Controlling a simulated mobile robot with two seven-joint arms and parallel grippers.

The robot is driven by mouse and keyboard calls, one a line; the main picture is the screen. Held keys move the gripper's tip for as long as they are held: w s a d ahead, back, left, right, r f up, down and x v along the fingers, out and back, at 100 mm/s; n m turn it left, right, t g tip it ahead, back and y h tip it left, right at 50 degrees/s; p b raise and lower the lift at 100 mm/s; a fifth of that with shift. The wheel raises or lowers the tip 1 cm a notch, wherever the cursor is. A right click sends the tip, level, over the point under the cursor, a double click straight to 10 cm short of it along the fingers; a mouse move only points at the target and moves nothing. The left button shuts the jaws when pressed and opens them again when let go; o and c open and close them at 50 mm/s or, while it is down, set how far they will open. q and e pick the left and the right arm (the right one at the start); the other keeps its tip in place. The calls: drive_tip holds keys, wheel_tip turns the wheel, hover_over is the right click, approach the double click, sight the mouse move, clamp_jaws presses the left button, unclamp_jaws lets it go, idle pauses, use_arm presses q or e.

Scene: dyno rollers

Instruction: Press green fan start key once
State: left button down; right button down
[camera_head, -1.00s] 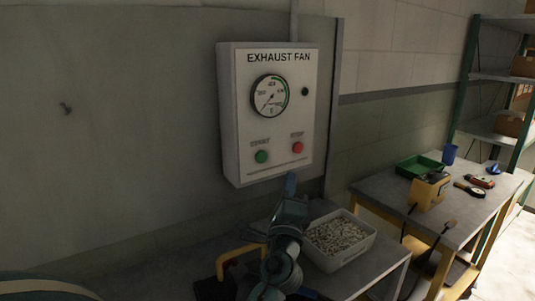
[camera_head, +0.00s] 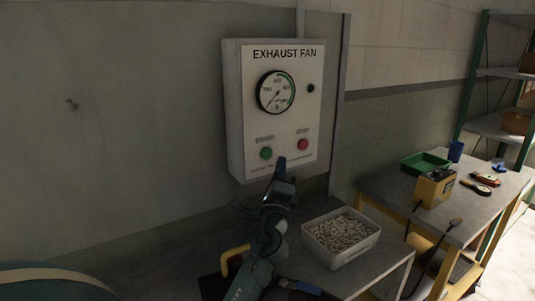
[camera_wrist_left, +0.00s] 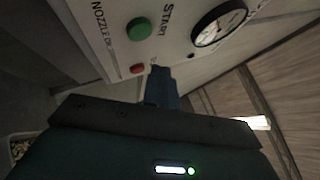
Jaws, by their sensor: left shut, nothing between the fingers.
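The exhaust fan panel (camera_head: 233,110) is a white box on the wall with a round gauge (camera_head: 276,92). Its green start key (camera_head: 266,153) is at lower left and its red stop key (camera_head: 303,144) at lower right. My right gripper is not in view.
A white bin (camera_head: 342,258) of small pale pieces stands on the bench below. A second table (camera_head: 385,188) at right holds a green tray (camera_head: 425,163), a yellow device (camera_head: 434,188) and tools.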

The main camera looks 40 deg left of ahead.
sight(271, 150)
use_arm(q)
drive_tip(key=shift+w+a, duration=0.3)
drive_tip(key=shift+a, duration=0.45)
drive_tip(key=shift+w+a, duration=0.3)
drive_tip(key=shift+a, duration=0.45)
drive_tip(key=shift+b, duration=0.3)
idle(0.6)
drive_tip(key=shift+w+a, duration=0.15)
drive_tip(key=shift+a, duration=0.2)
drive_tip(key=shift+w+a, duration=0.15)
drive_tip(key=shift+a, duration=0.2)
idle(0.8)
drive_tip(key=shift+d, duration=0.1)
drive_tip(key=shift+s+d, duration=0.3)
drive_tip(key=shift+d, duration=0.3)
drive_tip(key=shift+s+d, duration=0.35)
drive_tip(key=shift+d, duration=0.45)
drive_tip(key=shift+s+d, duration=0.3)
drive_tip(key=shift+d, duration=0.45)
drive_tip(key=shift+s+d, duration=0.35)
drive_tip(key=shift+d, duration=0.45)
